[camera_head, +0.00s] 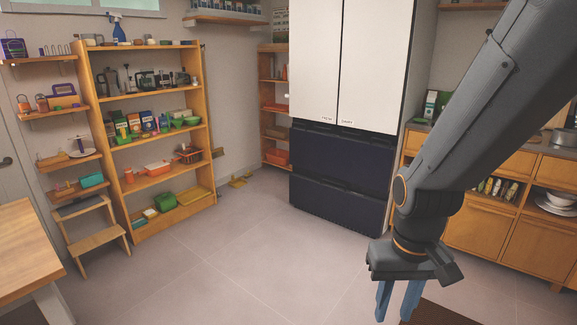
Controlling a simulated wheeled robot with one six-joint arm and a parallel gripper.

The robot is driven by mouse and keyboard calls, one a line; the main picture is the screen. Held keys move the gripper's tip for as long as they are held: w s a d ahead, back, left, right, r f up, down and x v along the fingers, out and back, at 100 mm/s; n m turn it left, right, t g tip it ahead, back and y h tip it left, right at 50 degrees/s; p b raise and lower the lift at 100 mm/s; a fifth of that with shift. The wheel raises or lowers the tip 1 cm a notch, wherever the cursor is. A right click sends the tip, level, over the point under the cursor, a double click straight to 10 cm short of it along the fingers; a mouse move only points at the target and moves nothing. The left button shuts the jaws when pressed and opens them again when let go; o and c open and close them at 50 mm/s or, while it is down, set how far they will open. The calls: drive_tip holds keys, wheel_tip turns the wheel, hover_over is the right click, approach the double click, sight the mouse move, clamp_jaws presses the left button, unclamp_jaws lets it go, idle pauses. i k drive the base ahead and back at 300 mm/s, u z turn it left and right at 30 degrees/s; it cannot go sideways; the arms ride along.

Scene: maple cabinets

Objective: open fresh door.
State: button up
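The fridge stands at the back, right of centre, with two white upper doors and dark navy drawers (340,180) below. The left white door (314,60) carries a small label near its bottom edge that seems to read "FRESH". The right white door (374,65) has a similar label, perhaps "DAIRY". Both doors look shut. Their upper ends are cut off by the picture's top edge. My gripper (398,303) points down at the bottom of the picture, in front of the fridge and apart from it. Its two blue fingers are spread with nothing visible between them; the tips are near the lower edge.
A wooden shelf unit (150,130) with kitchen goods and a step stool (95,238) stand at left. A wooden table (25,245) fills the lower left. Wooden cabinets (480,225) stand right of the fridge. A brown mat (440,315) lies below my gripper. The middle floor is clear.

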sight(316, 28)
drive_tip(key=u, duration=0.5)
drive_tip(key=i, duration=2.15)
drive_tip(key=z, duration=0.2)
drive_tip(key=i, duration=1.7)
drive_tip(key=z, duration=0.4)
